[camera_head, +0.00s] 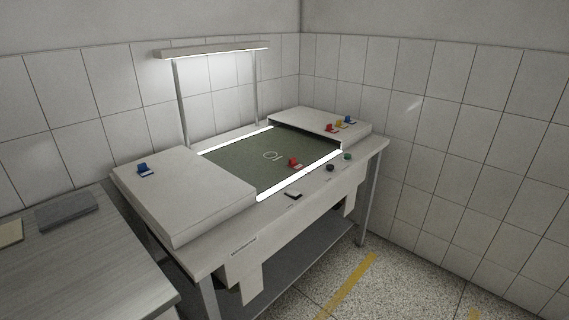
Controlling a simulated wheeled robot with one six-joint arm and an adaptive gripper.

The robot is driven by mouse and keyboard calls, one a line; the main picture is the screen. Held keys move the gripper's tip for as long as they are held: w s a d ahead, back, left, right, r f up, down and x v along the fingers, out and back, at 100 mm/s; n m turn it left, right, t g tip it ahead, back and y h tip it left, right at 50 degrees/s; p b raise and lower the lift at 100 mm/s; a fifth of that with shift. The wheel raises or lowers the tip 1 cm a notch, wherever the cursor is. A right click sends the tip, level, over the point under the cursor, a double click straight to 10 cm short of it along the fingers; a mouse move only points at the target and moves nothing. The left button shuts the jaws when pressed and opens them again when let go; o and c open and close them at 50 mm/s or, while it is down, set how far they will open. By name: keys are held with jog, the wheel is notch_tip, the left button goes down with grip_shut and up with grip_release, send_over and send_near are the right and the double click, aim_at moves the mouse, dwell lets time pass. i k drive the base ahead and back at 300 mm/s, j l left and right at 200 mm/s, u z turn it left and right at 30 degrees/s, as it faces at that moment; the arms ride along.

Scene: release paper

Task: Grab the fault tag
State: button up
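Several small coloured clip-like tags show, and I cannot tell by any label which one is the fault tag. A red tag (294,163) lies on the dark green panel (235,165) in the middle of the workbench, near its front right edge. Another red tag (329,128), a yellow tag (338,124) and a blue tag (348,120) stand in a row on the raised white block at the right (300,118). A second blue tag (144,169) sits on the white block at the left (185,203). My gripper is not in view.
Bright strips edge the green panel. A lamp bar (214,49) on two posts stands behind it. A black button (330,168), a green button (347,156) and a small black-and-white piece (292,195) sit along the front. A grey side table (85,265) is at left; floor is free at right.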

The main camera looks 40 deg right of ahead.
aim_at(293, 164)
jog(key=k+l+z, duration=0.15)
jog(key=l, duration=0.55)
jog(key=k+l+z, duration=0.15)
jog(key=l, duration=0.5)
jog(key=l+z, duration=0.1)
jog(key=l, duration=0.6)
